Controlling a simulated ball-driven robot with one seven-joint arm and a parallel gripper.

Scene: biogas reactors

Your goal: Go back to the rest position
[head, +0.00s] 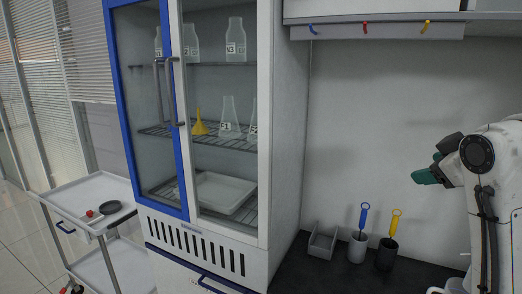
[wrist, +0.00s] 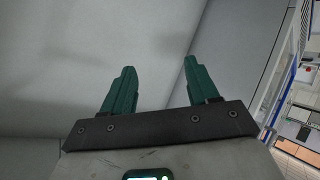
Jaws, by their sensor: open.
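My gripper (wrist: 159,82) shows in the wrist view with its two green fingers apart and nothing between them. A plain pale wall surface lies behind the fingers there. In the head view my gripper (head: 430,172) is at the right, raised above the dark worktop and pointing left. It is apart from every object in view. The folded white arm fills the right edge.
A glass-door cabinet (head: 183,110) with bottles, flasks and a yellow funnel (head: 200,123) stands left of the worktop (head: 330,272). A grey bin (head: 322,242) and blue- and yellow-handled tools in holders stand on the worktop. A cart (head: 92,190) is far left.

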